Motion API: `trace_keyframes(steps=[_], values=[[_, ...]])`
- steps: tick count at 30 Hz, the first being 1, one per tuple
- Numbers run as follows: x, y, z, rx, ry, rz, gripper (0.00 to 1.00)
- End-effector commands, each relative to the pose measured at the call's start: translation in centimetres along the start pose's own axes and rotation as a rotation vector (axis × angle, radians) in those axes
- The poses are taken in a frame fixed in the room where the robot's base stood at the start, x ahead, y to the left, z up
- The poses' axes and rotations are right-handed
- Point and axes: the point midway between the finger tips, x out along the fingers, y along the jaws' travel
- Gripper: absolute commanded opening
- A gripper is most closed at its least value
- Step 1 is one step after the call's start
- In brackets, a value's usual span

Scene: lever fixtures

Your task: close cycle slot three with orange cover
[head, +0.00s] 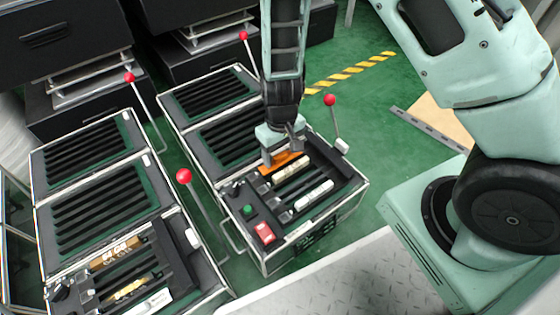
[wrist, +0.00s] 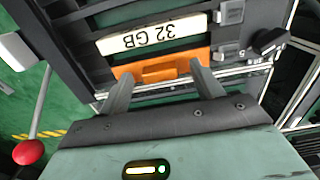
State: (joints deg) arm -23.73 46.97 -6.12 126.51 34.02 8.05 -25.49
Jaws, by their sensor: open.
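The orange cover (head: 285,163) is a flat bar in one slot of the right-hand case, beside the cream block. It also shows in the wrist view (wrist: 160,67), lying along the slot below a cream block marked "32 GB" (wrist: 150,37). My gripper (head: 278,152) is right over the cover, pointing down. In the wrist view my gripper (wrist: 160,76) is open, its two fingers apart and overlapping the lower edge of the cover near both ends. I cannot tell whether they touch it. I cannot read which slot is number three.
The right case (head: 220,205) has a green button (head: 248,209), a red switch (head: 264,232) and a red-knobbed lever (head: 331,101). A second case (head: 40,215) stands at left with its own blocks and levers. Green floor (head: 365,110) is free behind the right case.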

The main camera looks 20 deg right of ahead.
Motion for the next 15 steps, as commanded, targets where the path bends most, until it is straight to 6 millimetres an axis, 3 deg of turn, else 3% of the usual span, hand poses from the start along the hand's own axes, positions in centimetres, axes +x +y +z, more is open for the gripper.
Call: trace_keyframes(steps=[1,6,15], values=[[-0.06,0.0,-0.01,0.0,0.0,0.0,0.65],[-0.06,0.0,-0.01,0.0,0.0,0.0,0.18],[-0.13,0.0,-0.01,0.0,0.0,0.0,0.18]])
